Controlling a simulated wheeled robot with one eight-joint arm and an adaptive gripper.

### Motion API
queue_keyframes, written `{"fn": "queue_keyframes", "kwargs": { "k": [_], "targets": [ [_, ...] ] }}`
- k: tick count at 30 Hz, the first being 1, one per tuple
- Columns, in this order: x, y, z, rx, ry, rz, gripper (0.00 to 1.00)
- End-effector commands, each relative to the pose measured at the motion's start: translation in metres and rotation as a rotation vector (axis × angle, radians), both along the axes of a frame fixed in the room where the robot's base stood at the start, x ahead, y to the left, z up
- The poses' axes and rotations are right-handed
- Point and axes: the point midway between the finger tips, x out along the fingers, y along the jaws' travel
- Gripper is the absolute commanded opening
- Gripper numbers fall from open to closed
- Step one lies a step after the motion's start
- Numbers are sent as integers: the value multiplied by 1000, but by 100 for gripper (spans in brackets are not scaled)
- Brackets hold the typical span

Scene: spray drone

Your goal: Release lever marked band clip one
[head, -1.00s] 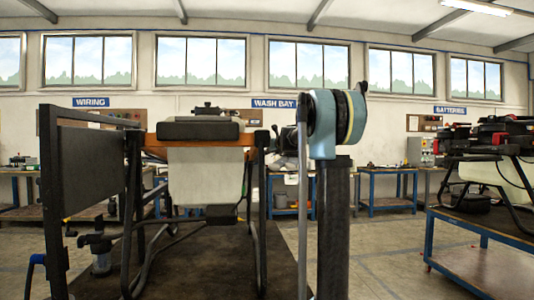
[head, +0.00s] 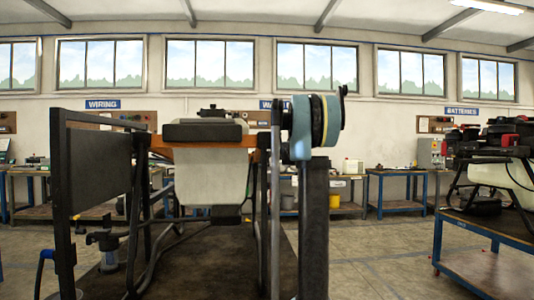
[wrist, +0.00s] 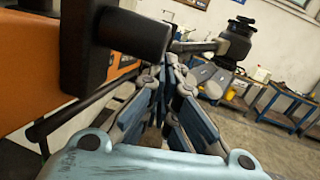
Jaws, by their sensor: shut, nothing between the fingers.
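The spray drone stands mid-left in the head view, with an orange body (head: 170,147), a pale tank (head: 211,178) and a black top block (head: 203,131). In the wrist view its orange panel (wrist: 30,75) fills the left side, with a black block and round knob (wrist: 130,32) close in front. My gripper (wrist: 172,72) is shut and empty, beside the orange panel and below a drone arm that ends in a black motor (wrist: 237,40). I cannot make out a lever or a band clip marking in either view. My gripper's fingers do not show in the head view.
A dark upright panel (head: 102,170) stands left of the drone. A blue-framed bench (head: 480,228) with another drone (head: 500,165) is at the right. Workbenches (head: 395,185) line the back wall. Open floor (head: 375,250) lies between the drone and the right bench.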

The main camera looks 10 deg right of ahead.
Motion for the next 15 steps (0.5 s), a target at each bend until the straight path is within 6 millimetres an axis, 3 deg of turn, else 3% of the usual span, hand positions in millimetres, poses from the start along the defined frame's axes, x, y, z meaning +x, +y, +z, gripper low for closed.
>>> {"fn": "queue_keyframes", "kwargs": {
  "k": [6, 15],
  "targets": [
    [0, -14, 1, -1, -24, -13, 0],
    [0, -19, 1, -2, -33, -16, 0]
  ]
}}
